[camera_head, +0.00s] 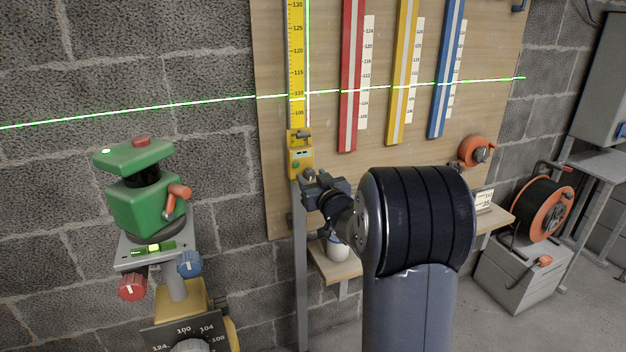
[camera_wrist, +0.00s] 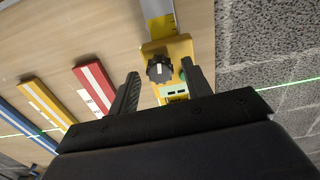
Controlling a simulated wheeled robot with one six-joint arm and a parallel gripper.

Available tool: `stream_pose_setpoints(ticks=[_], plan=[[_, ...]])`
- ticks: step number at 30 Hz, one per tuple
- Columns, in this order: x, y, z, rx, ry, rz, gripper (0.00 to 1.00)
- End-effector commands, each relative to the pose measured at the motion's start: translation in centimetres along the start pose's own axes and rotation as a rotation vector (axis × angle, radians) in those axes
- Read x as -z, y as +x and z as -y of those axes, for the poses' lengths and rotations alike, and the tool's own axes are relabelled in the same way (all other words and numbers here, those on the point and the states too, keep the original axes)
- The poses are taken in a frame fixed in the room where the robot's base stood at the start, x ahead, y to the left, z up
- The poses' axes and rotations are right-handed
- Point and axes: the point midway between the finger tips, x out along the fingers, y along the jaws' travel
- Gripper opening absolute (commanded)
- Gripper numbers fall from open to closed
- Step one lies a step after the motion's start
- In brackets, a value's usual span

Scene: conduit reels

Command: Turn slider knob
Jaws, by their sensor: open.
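The slider (camera_head: 300,160) is a small yellow block on the upright yellow scale (camera_head: 297,60). In the wrist view the slider (camera_wrist: 180,48) carries a dark, ridged slider knob (camera_wrist: 158,68) and a small pale green display (camera_wrist: 175,92). My gripper (camera_head: 312,184) is just below and right of the slider in the head view. In the wrist view my gripper (camera_wrist: 160,72) is open and empty, and the knob appears between its two fingertips. I cannot tell how deep the knob lies, and no contact shows. In the head view I cannot make out the knob.
Red (camera_head: 352,80), yellow (camera_head: 404,75) and blue (camera_head: 446,70) rails hang on the wooden board right of the scale. A small shelf (camera_head: 335,268) is below my gripper. A green laser level (camera_head: 145,200) stands left, and an orange cable reel (camera_head: 545,210) right.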

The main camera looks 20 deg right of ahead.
Motion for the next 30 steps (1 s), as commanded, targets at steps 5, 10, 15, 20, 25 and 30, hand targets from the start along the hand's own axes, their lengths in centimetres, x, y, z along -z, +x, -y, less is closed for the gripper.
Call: stream_pose_setpoints(ticks=[5, 10, 15, 20, 25, 30], plan=[[0.01, 0.36, 0.00, 0.000, 0.000, 0.000, 0.47], [0.01, 0.33, 0.01, 0.000, 0.000, 0.000, 0.46], [0.01, 0.32, 0.01, 0.000, 0.000, 0.000, 0.32], [0.00, 0.31, 0.01, 0.000, 0.000, 0.000, 0.19], [0.00, 0.31, 0.01, 0.000, 0.000, 0.000, 0.05], [0.13, 0.31, 0.00, 0.000, 0.026, 0.001, 0.02]])
